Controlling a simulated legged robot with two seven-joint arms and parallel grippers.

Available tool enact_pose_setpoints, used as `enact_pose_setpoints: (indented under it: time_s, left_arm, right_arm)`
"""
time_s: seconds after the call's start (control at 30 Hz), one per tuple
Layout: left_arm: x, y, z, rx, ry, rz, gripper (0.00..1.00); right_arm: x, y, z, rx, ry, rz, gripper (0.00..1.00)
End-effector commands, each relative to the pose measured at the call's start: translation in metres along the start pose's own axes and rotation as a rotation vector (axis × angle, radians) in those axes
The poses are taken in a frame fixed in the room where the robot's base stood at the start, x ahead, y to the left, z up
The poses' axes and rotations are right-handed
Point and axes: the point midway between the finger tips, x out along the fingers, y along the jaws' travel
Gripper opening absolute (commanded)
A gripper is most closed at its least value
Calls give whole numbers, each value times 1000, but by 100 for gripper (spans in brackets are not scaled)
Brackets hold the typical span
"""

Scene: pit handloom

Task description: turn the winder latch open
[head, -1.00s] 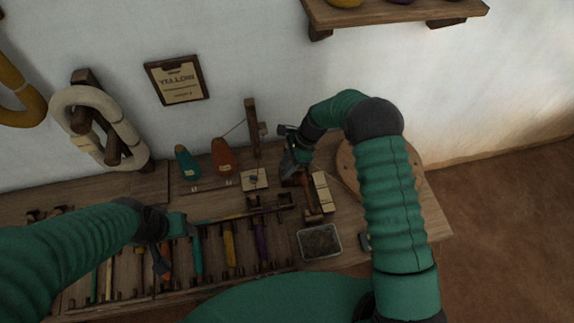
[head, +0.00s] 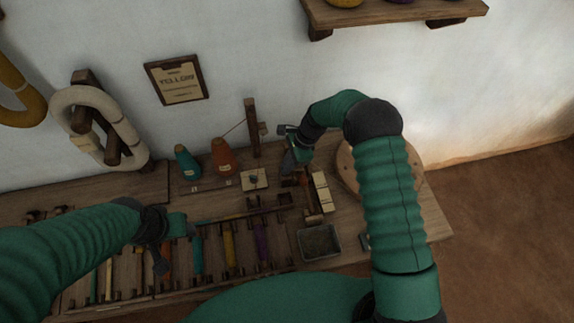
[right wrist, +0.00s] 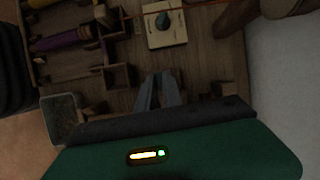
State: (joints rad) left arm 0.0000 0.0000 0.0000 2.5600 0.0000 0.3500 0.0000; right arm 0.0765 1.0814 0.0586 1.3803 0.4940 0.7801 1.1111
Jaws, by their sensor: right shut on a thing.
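The winder (head: 315,200) is a small wooden device with a pale block, on the bench right of centre. My right gripper (head: 291,166) reaches down at its back end. In the right wrist view its two fingers (right wrist: 160,78) are close together, shut on a small part I take for the winder latch. The fingers and the dark shade hide most of that part, so its angle cannot be told. My left gripper (head: 160,264) hangs over the rack at the left, and its jaw opening is unclear.
A cream plate with a dark knob (head: 254,180) lies left of the right gripper, near an upright wooden post (head: 252,128). Teal (head: 187,162) and orange-brown cones (head: 223,157) stand behind. A grey tray (head: 338,243) is in front. A round wooden disc (head: 347,170) is partly behind my right arm.

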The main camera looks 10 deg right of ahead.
Motion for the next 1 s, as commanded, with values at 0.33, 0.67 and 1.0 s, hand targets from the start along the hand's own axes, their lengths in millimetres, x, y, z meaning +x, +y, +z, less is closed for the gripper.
enact_pose_setpoints:
  time_s: [0.33,0.67,1.0]
  left_arm:
    - [7,0,2,0,0,0,59]
    - [21,0,5,0,0,0,59]
    - [40,0,9,0,0,0,59]
  right_arm:
    - [1,-4,-1,-209,3,81,0]
    - [2,-6,0,-498,3,199,0]
    - [3,-8,1,-797,6,322,0]
